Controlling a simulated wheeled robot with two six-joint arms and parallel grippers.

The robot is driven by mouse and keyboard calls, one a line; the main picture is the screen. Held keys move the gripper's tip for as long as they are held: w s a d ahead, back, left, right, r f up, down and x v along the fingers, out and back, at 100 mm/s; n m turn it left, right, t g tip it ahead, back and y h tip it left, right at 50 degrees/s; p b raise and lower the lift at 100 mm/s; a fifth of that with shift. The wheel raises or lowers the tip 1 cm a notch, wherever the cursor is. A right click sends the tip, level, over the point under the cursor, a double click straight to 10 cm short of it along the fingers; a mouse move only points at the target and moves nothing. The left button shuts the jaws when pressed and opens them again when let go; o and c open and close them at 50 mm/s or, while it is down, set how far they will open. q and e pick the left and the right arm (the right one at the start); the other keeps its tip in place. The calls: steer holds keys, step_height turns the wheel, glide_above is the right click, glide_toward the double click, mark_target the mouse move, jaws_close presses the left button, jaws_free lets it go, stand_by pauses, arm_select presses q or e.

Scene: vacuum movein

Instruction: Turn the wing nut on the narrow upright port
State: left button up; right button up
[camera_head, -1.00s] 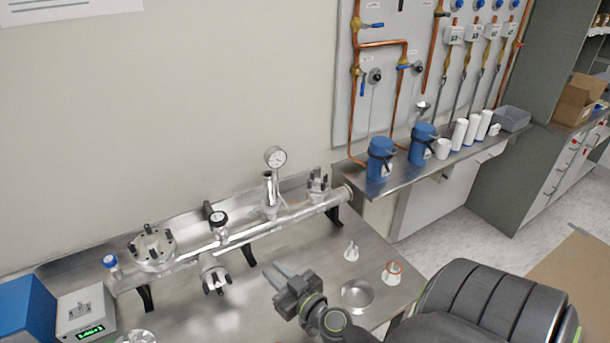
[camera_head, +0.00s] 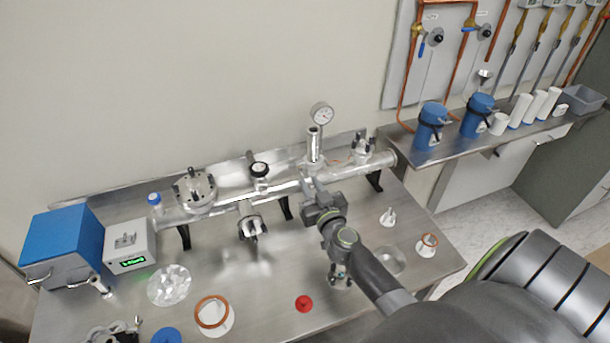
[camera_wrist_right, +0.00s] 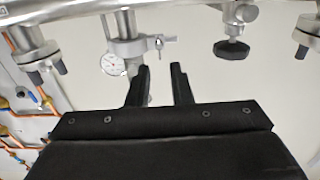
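The narrow upright port (camera_head: 314,146) is a slim metal tube with a round dial gauge (camera_head: 322,113) at its top, standing on the long horizontal metal tube. In the right wrist view a clamp (camera_wrist_right: 128,48) surrounds the port, with a small wing nut (camera_wrist_right: 157,42) on its side. In the head view the wing nut is too small to make out. My right gripper (camera_head: 309,188) is just in front of the long tube, below the port. Its two fingers (camera_wrist_right: 161,82) are apart and empty, pointing toward the clamp, with the wing nut beyond them. My left gripper is out of view.
A black knob (camera_head: 259,169) and a bolted flange (camera_head: 195,188) sit left on the tube; another fitting (camera_head: 363,148) is to the right. A blue box (camera_head: 63,245), a display unit (camera_head: 130,248), a copper-ringed part (camera_head: 213,314) and a red disc (camera_head: 304,303) stand on the bench.

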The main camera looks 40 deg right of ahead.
mark_target(301, 171)
steer(key=x, duration=0.4)
steer(key=shift+w+d+b, duration=0.15)
steer(key=shift+w+b, duration=0.2)
steer(key=shift+w, duration=0.05)
jaws_close()
